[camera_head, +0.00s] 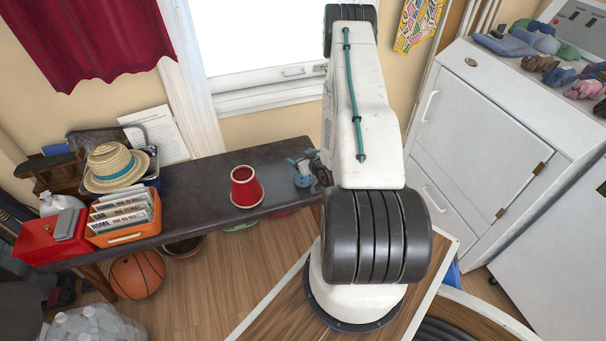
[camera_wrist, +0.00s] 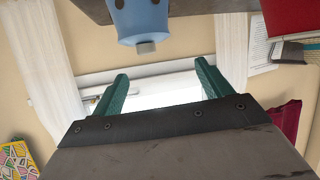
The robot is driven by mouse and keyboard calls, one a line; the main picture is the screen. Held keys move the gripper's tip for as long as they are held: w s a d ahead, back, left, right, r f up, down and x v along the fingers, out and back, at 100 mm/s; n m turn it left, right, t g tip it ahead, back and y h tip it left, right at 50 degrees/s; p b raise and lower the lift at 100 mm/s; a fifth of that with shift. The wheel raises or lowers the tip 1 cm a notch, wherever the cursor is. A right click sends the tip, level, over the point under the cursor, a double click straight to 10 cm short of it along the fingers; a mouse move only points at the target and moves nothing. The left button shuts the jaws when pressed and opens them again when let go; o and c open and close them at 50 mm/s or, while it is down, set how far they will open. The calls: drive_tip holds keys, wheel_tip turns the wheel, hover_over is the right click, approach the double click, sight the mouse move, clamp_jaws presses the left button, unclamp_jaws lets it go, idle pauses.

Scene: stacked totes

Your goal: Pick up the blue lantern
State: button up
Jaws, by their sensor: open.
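The blue lantern (camera_head: 302,181) stands at the right end of the dark bench, partly hidden by my arm in the head view. In the wrist view, which is upside down, the blue lantern (camera_wrist: 146,20) shows at the top with a grey knob pointing down the picture. My gripper (camera_wrist: 160,84) has two green fingers spread apart with nothing between them. The lantern is outside the gap, above the fingertips in the picture. In the head view my gripper is mostly hidden behind my arm, close beside the lantern.
The dark bench (camera_head: 200,195) holds a red lampshade-like cup (camera_head: 246,187) left of the lantern. Farther left are an orange file box (camera_head: 124,237), a red box (camera_head: 50,243) and a straw hat (camera_head: 115,167). A window (camera_head: 258,40) is behind; a white cabinet (camera_head: 480,110) stands right.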

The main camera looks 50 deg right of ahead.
drive_tip(key=s+f+m+t, duration=0.1)
drive_tip(key=s+f, duration=0.3)
drive_tip(key=f, duration=0.1)
drive_tip(key=shift+h, duration=0.4)
drive_tip(key=x, duration=0.7)
drive_tip(key=shift+w+a+r, duration=0.1)
drive_tip(key=shift+w+a, duration=0.05)
drive_tip(key=c, duration=1.2)
drive_tip(key=shift+c, duration=0.4)
drive_tip(key=shift+r, duration=0.15)
